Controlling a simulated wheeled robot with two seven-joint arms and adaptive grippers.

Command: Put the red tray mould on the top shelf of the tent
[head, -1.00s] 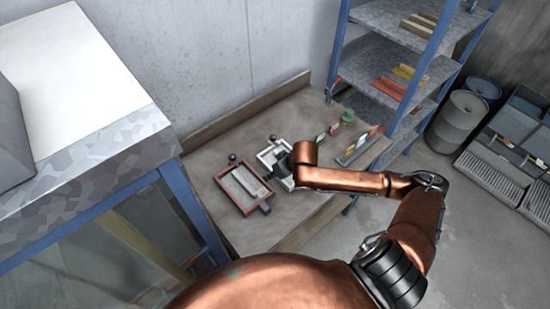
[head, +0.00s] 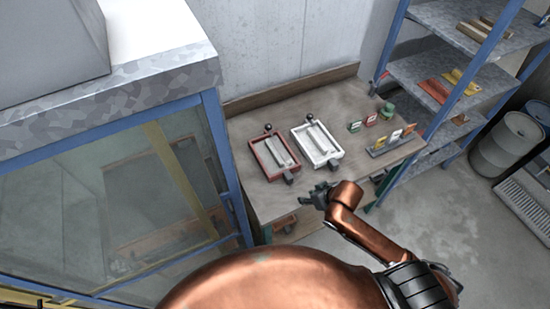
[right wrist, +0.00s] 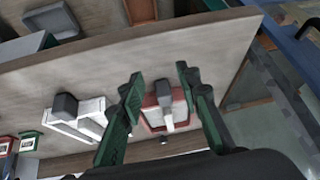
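The red tray mould (head: 254,153), with a pale bar in it, lies flat on the workbench (head: 240,190), left of a similar white tray (head: 335,153). My right gripper (head: 317,195) is at the bench's front edge, below and right of the red tray and apart from it. In the right wrist view my right gripper (right wrist: 160,82) is open and empty, with the red tray (right wrist: 150,118) showing between its fingers, farther off. The blue-framed enclosure (head: 214,125) with clear panels at left appears to be the tent; its top shelf is not clearly visible. My left gripper is out of view.
Small red and green blocks (head: 370,121) and a rack of coloured pieces (head: 393,143) stand right of the trays. A blue-posted shelf unit (head: 425,68) and a grey drum (head: 508,145) are farther right. Open floor (head: 440,210) lies right of the bench.

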